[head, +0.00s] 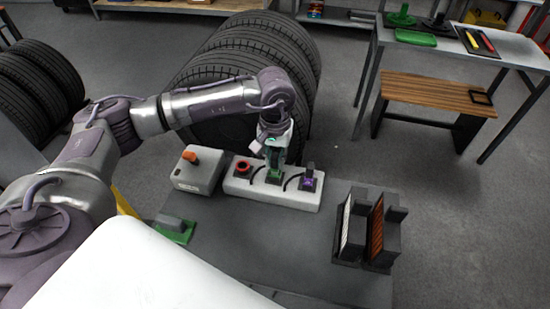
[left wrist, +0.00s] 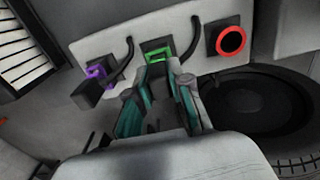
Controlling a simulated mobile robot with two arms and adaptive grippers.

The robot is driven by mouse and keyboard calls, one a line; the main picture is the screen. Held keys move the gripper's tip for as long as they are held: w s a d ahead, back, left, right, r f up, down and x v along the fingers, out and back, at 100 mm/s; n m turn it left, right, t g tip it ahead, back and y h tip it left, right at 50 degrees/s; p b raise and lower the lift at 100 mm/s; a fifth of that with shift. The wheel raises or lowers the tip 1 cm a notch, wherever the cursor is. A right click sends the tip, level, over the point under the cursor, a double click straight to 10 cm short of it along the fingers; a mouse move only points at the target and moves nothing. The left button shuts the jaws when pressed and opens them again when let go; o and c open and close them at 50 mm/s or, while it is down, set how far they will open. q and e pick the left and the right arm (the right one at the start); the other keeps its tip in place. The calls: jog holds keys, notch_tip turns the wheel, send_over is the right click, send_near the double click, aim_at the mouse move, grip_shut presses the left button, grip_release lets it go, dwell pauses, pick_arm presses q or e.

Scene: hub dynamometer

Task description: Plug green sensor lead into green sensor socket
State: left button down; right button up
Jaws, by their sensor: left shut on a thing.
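A white socket block (head: 270,192) lies on the grey bench top. Its green-rimmed socket (left wrist: 157,47) is in the middle, between a red-ringed socket (head: 243,166) and a purple-marked socket with a dark plug standing in it (head: 308,180). My left gripper (head: 274,157) points down over the green socket, its teal fingers (left wrist: 160,95) shut on the green sensor lead, which is mostly hidden between them. The lead's lower end is at or just above the socket; I cannot tell whether it is seated. My right gripper is not in view.
A grey box with an orange knob (head: 190,172) stands left of the block, and a green pad (head: 180,232) lies nearer. A dark rack with slatted panels (head: 365,230) stands at right. Tyres (head: 240,75) are behind. Black cables arch beside the green socket. The bench middle is clear.

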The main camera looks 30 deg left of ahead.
pick_arm(q)
jog(key=shift+r+p, duration=0.85)
jog(key=shift+r, duration=1.3)
